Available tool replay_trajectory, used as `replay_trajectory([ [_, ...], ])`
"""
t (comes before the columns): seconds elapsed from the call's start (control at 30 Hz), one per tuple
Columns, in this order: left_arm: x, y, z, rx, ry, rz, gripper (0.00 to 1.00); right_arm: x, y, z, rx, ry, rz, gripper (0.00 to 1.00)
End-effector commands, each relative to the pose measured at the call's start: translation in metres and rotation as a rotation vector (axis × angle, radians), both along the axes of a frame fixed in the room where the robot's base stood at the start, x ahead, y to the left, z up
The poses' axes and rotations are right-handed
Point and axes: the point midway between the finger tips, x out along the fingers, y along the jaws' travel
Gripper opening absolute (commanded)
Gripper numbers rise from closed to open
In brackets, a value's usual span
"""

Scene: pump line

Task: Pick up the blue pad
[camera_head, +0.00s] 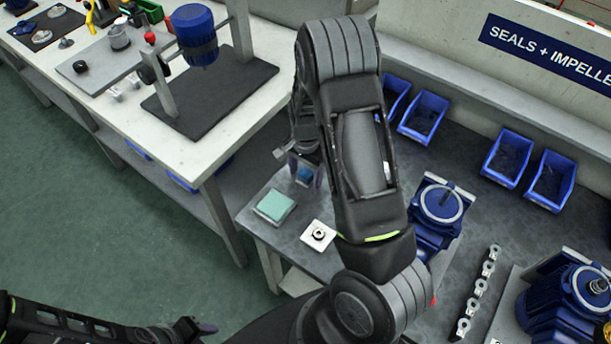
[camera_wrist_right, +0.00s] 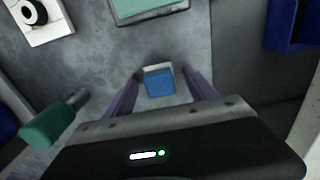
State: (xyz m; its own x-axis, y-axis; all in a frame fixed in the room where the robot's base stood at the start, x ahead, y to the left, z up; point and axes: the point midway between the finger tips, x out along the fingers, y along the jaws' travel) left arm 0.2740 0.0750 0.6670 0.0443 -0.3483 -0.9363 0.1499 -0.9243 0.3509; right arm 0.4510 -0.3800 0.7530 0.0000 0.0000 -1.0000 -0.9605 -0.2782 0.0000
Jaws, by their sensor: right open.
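The blue pad (camera_wrist_right: 159,82) is a small blue block with a pale edge on the grey table. In the right wrist view it lies between the two fingers of my right gripper (camera_wrist_right: 162,88), with a gap on each side. My right gripper is open and points down at the table. In the head view the right gripper (camera_head: 305,172) straddles the blue pad (camera_head: 304,175), partly hidden by my arm. My left gripper (camera_head: 197,328) is low at the bottom left, away from the table; its jaw opening is unclear.
A teal block (camera_head: 274,206) and a white plate with a dark ring (camera_head: 318,236) lie on the table near the pad. A blue motor (camera_head: 438,212) stands to the right. Blue bins (camera_head: 423,117) line the back. A green-ended tool (camera_wrist_right: 50,125) shows beside the right gripper.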

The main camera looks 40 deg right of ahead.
Motion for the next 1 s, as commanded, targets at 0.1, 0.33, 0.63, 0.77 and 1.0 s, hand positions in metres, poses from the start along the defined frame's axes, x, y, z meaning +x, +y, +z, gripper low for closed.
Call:
replay_trajectory([
  [0.1,0.0000,-0.0001,0.0000,0.000,0.000,0.000,0.36,0.0000,0.0000,0.0002,0.000,0.000,0.000,0.65],
  [0.33,0.0000,-0.0001,0.0000,0.000,0.000,0.000,0.36,0.0000,0.0001,0.0003,0.000,0.000,0.000,0.58],
  [0.63,0.0000,-0.0001,0.0000,0.000,0.000,0.000,0.36,0.0001,0.0001,0.0003,0.000,0.000,0.000,0.34],
  [0.77,0.0000,-0.0001,0.0000,0.000,0.000,0.000,0.36,0.0001,0.0001,0.0003,0.000,0.000,0.000,0.23],
  [1.0,0.0001,-0.0001,0.0000,0.000,0.000,0.000,0.36,0.0001,0.0001,0.0003,0.000,0.000,0.000,0.03],
])
